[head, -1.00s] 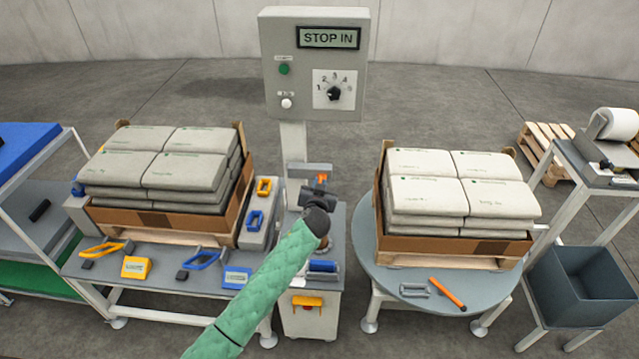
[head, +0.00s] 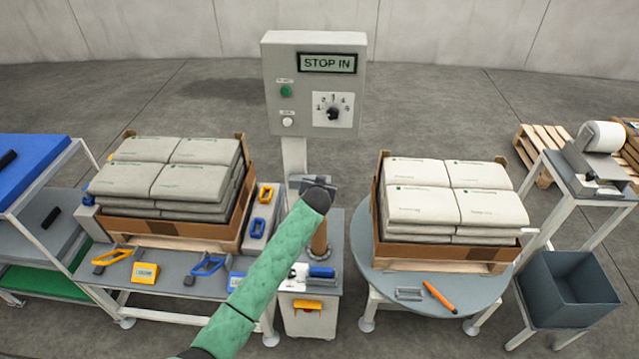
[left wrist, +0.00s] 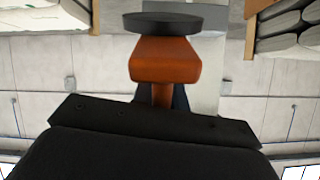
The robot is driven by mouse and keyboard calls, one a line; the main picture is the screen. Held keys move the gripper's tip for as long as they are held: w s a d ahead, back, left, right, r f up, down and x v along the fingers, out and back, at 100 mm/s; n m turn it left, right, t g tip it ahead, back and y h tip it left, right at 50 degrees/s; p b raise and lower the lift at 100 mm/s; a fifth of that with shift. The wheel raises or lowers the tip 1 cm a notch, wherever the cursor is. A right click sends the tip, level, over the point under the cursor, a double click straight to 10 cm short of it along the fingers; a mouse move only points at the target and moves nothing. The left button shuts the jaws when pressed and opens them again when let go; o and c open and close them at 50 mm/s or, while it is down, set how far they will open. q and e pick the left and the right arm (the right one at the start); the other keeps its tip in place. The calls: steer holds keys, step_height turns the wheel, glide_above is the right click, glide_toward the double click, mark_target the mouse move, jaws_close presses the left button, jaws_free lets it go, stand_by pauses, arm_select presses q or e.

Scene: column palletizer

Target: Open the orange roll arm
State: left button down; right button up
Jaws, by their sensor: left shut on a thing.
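The orange roll arm (left wrist: 165,60) fills the upper middle of the left wrist view as a short orange bar with a black disc (left wrist: 165,22) at its end. My left gripper (head: 318,182) is in front of the control post in the head view and hides the bar there. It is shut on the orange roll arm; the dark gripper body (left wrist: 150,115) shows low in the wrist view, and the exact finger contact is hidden. A brown-orange upright cylinder (head: 320,240) shows below the gripper. My right gripper is not in view.
A control box (head: 314,85) reading "STOP IN" stands on a post behind the gripper. A sack-loaded pallet (head: 190,231) is on the left and another (head: 445,250) on a round table. An orange marker (head: 440,297) lies in front. Floor behind is clear.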

arm_select(q)
steer(key=shift+w+a+r, duration=0.1)
steer(key=shift+w+r, duration=0.15)
steer(key=shift+r, duration=0.2)
steer(key=shift+w+r+g+p, duration=0.3)
steer(key=shift+w+g+p, duration=0.35)
steer(key=shift+p, duration=0.5)
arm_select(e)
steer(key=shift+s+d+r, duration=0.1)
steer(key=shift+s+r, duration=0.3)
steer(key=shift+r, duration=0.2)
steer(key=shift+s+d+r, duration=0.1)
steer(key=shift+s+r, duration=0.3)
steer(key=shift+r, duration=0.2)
arm_select(q)
steer(key=shift+s, duration=0.1)
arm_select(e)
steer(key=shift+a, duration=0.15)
